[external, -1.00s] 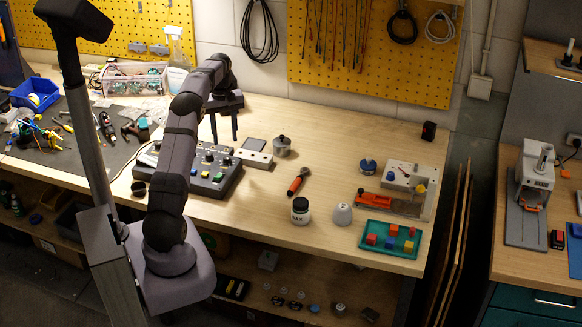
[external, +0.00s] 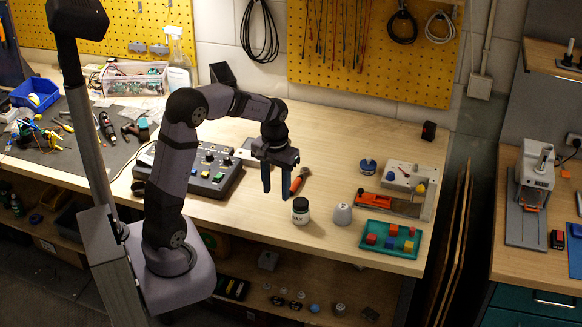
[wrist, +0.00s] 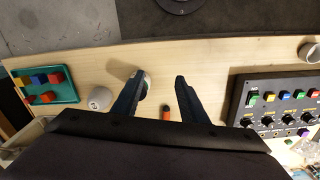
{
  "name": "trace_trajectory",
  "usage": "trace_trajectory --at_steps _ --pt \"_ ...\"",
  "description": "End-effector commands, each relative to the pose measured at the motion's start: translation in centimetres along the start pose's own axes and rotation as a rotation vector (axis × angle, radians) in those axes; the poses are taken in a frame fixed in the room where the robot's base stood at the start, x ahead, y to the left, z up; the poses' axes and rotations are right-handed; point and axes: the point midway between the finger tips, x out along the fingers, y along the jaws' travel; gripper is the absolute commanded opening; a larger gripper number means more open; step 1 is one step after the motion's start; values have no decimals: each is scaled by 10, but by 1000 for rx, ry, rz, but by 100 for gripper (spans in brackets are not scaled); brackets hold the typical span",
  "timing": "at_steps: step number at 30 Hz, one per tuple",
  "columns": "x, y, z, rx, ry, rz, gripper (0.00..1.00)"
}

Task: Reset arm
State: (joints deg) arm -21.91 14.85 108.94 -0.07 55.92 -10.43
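My gripper (external: 276,181) hangs over the middle of the bench, pointing down, with its two fingers apart and nothing between them. In the wrist view my gripper (wrist: 158,82) also shows spread fingers. The orange-handled tool (external: 298,182) lies just right of the fingers, partly hidden by them. The white-labelled jar (external: 300,211) stands in front and to the right of the gripper. In the wrist view the jar (wrist: 145,84) is partly covered by one finger.
The button panel (external: 214,172) lies left of the gripper. A white cup (external: 342,214), a green tray (external: 372,250) with several coloured blocks, and a grey-white fixture (external: 411,176) stand to the right. The bench's front edge is clear near the jar.

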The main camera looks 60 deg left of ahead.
Motion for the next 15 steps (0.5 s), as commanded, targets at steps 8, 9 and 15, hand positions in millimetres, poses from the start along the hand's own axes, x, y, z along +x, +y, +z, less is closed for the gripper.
trace_trajectory --at_steps 8,9,15 --pt "23 48 121 366 -1 1 39" --pt "27 50 135 406 -2 1 39" --pt "40 50 180 535 -3 1 39"
